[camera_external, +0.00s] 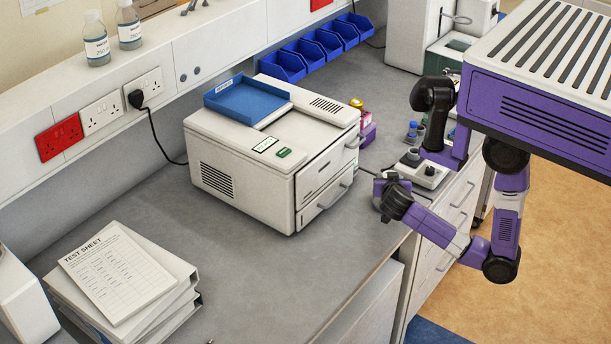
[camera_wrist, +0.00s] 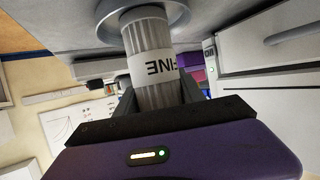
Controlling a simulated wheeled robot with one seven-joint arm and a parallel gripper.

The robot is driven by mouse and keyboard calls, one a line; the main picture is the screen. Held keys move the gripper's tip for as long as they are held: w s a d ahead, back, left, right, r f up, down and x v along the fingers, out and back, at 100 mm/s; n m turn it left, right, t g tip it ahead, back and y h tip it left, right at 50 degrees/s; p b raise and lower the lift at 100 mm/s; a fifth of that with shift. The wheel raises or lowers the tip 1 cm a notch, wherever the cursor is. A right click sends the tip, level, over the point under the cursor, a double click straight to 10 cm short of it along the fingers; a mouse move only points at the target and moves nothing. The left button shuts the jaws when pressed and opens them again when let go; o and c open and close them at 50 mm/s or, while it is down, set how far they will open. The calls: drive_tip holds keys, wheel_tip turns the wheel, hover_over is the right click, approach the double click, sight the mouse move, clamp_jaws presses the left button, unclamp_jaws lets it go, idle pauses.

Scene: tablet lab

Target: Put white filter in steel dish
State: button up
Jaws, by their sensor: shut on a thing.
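In the wrist view, my gripper (camera_wrist: 158,104) is shut on a ribbed, pale grey cylinder with a white band lettered FINE, seen upside down; I take this as the white filter (camera_wrist: 148,40). Its far end meets a wide round grey rim (camera_wrist: 108,32) against the grey bench surface. I cannot tell whether that rim is the steel dish or part of the filter. In the external view, my gripper (camera_external: 388,197) is low over the bench near its front edge, right of the white machine. There the filter is hidden, and I cannot make out a steel dish.
The white machine (camera_external: 245,165) with drawers and a blue tray (camera_external: 242,100) stands just left of my gripper. A small white device (camera_external: 422,173) and small bottles are behind it. Binders (camera_external: 180,290) lie front left. The bench (camera_external: 290,275) between is clear.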

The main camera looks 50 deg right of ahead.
drive_tip(key=o, duration=1.5)
drive_tip(key=shift+c, duration=0.2)
drive_tip(key=shift+r, duration=0.1)
drive_tip(key=b+v, duration=0.1)
drive_tip(key=v, duration=1.1)
